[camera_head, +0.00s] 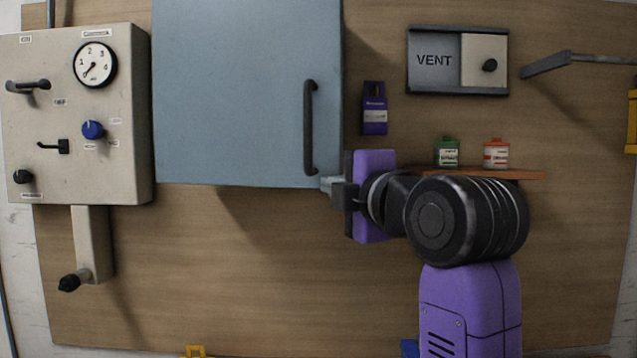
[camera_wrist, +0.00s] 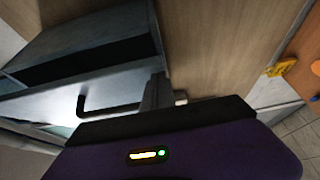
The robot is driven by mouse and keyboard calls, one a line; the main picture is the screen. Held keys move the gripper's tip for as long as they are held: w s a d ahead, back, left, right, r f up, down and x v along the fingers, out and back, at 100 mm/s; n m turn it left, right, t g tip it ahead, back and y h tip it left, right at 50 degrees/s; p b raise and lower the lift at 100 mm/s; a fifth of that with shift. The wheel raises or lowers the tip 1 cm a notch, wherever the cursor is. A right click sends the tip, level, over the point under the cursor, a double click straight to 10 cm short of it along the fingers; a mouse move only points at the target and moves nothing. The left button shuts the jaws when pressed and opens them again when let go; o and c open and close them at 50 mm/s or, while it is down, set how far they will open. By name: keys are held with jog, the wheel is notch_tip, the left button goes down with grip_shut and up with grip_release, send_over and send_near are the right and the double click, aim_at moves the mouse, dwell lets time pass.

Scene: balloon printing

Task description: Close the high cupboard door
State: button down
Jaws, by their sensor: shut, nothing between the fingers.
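The high cupboard (camera_head: 240,90) is a blue-grey box on the wooden wall panel, cut off by the top of the head view. Its door faces the camera, with a dark upright handle (camera_head: 309,128) near the right edge. In the wrist view a dark gap shows between the cupboard body and the door (camera_wrist: 115,90), so the door looks partly open. My gripper (camera_head: 328,186) is shut and empty at the door's lower right corner, just below and right of the handle. Its fingers (camera_wrist: 158,92) show close to the door edge; I cannot tell whether they touch it.
A control box (camera_head: 75,120) with gauge and knobs is at the left. A purple packet (camera_head: 374,108) hangs right of the cupboard. A vent panel (camera_head: 434,60) is above. The panel below the cupboard is clear.

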jog(key=w+d, duration=0.2)
jog(key=w, duration=0.3)
jog(key=shift+w+y, duration=0.3)
jog(key=shift+w, duration=0.05)
jog(key=shift+a, duration=0.1)
